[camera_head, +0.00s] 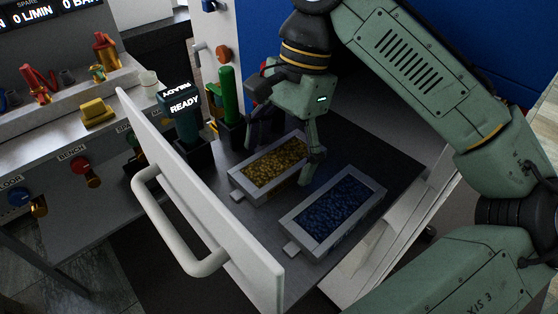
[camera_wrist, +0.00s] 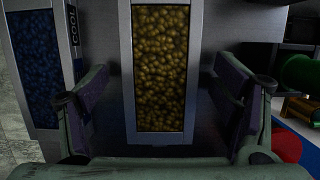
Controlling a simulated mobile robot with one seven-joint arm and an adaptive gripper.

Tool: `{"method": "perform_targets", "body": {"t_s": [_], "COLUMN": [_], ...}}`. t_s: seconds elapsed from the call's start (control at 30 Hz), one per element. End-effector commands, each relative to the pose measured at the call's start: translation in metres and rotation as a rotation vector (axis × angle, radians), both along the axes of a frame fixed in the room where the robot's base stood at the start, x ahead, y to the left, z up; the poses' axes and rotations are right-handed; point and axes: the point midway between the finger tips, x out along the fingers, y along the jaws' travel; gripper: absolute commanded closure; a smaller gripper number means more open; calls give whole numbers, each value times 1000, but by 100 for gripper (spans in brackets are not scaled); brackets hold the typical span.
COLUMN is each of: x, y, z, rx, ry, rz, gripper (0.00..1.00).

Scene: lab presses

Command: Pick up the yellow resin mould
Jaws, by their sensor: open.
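The yellow resin mould (camera_head: 240,186) is a grey open tray filled with yellow grains, lying on the dark surface behind the white panel. In the wrist view the mould (camera_wrist: 158,138) runs up the middle, between my fingers. My gripper (camera_head: 286,150) is open over it, one finger on each side of the mould; in the wrist view my gripper (camera_wrist: 155,98) shows a clear gap between each finger and the mould's walls. Whether the fingertips touch the surface below cannot be told.
A matching blue-filled mould (camera_head: 295,238) lies beside it, close to my right finger. A white panel with a handle (camera_head: 195,262) stands at the front left. Green (camera_head: 229,95) and dark teal (camera_head: 187,125) upright grips stand behind. A bench with valves (camera_head: 75,130) is at left.

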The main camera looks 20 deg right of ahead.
Motion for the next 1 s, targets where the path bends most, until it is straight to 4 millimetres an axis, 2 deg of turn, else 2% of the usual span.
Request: {"method": "perform_targets", "body": {"t_s": [0.07,1.0], "x": [0,0], "y": [0,0], "z": [0,0], "rx": [0,0], "ry": [0,1], "rz": [0,1], "gripper": [19,82]}}
